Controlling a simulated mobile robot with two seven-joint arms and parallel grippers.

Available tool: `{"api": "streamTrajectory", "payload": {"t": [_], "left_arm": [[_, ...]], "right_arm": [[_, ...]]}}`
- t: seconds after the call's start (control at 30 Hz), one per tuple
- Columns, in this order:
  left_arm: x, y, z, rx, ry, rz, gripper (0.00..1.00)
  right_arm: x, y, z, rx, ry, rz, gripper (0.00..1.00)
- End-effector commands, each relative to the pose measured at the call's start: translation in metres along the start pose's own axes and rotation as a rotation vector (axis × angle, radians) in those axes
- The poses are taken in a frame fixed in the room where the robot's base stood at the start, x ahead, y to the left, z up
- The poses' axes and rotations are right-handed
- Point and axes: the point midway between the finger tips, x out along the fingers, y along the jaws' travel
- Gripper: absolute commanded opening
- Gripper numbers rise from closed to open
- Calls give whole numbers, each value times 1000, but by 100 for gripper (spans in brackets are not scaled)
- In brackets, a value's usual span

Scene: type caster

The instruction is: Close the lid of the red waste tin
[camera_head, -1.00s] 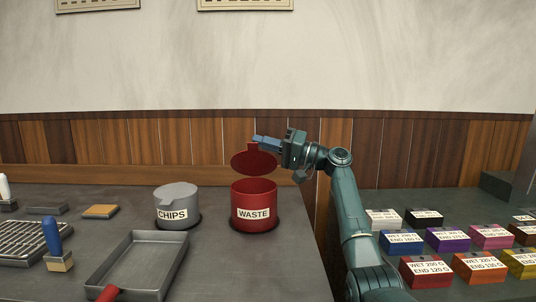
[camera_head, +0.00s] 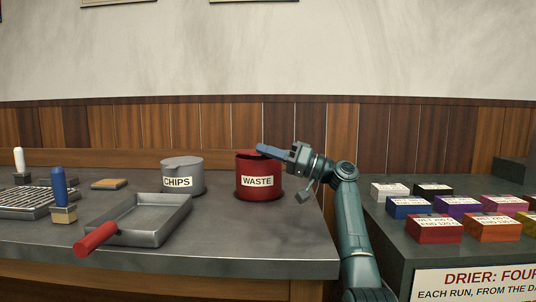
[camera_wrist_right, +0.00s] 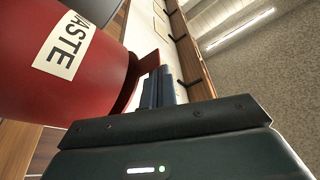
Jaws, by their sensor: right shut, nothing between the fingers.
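The red waste tin (camera_head: 259,184), labelled WASTE, stands on the grey bench near its right end. Its red lid (camera_head: 246,154) is low over the rim; I cannot tell whether it sits fully flush. My right gripper (camera_head: 262,149) is shut and empty, with its blue fingers over the top of the tin at the lid. In the right wrist view the tin (camera_wrist_right: 90,95) fills the left side, and the fingers (camera_wrist_right: 159,86) are close beside the red lid edge and tab (camera_wrist_right: 147,63). Whether they touch is unclear. My left gripper is out of view.
A grey CHIPS tin (camera_head: 183,177) stands left of the waste tin. A grey tray (camera_head: 150,222) with a red handle lies in front. Several labelled coloured boxes (camera_head: 434,230) stand on the right-hand counter. A wood-panelled wall (camera_head: 225,122) is behind.

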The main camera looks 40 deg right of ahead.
Motion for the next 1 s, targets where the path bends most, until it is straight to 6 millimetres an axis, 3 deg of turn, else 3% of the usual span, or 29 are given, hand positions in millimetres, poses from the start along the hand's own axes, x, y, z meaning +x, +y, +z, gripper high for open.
{"api": "streamTrajectory", "payload": {"t": [0.3, 1.0], "left_arm": [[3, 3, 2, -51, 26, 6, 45], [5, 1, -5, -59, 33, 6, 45]], "right_arm": [[-6, 8, 17, -9, 0, -4, 0], [-5, 10, 20, -3, -11, 0, 0]]}}
